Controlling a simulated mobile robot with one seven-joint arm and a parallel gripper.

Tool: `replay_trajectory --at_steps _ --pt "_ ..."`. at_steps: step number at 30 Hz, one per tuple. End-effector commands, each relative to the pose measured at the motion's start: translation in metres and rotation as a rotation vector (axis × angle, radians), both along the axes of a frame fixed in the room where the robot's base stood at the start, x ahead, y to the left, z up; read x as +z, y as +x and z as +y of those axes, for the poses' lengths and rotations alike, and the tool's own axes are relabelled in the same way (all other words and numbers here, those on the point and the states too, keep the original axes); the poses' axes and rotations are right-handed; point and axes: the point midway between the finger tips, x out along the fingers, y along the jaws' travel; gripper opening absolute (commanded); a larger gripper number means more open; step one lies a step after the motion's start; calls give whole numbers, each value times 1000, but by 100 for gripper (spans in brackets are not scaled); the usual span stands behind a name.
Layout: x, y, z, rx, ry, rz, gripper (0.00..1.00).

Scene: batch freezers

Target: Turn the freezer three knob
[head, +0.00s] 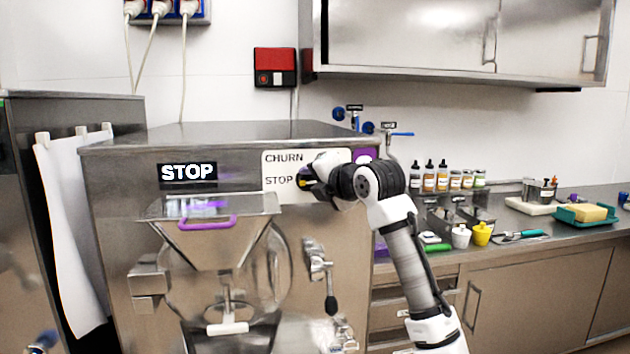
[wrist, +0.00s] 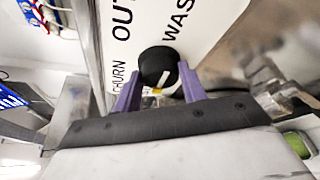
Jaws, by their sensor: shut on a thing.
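The freezer (head: 120,210) stands in the middle of the head view with a white label plate (head: 280,160) on its front reading CHURN and STOP. In the wrist view the black round knob (wrist: 158,66) with a white pointer line sits on the plate (wrist: 200,25), near the words CHURN, OUT and WAS. My gripper (wrist: 158,88) has its two purple fingers on either side of the knob and is shut on it. In the head view my gripper (head: 308,178) is at the plate, and my wrist hides the knob and part of the lettering.
A purple-handled hopper (head: 207,222) and a lever (head: 330,285) stick out from the freezer's front below my gripper. A counter (head: 560,235) with bottles, cups and a green tray (head: 585,216) lies to the right. Steel cabinets (head: 400,35) hang above it.

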Motion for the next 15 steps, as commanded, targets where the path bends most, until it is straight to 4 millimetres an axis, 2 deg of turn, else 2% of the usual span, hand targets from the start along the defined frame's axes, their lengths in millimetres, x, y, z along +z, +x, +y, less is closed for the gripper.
replay_trajectory --at_steps 1,5,6,10,15 --pt "6 1 0 -4 3 -17 19" --pt "6 1 0 -4 3 -17 19" --pt "6 1 0 -4 3 -17 44" --pt "5 1 0 -3 4 -14 61" --pt "3 1 0 -2 4 -10 63"
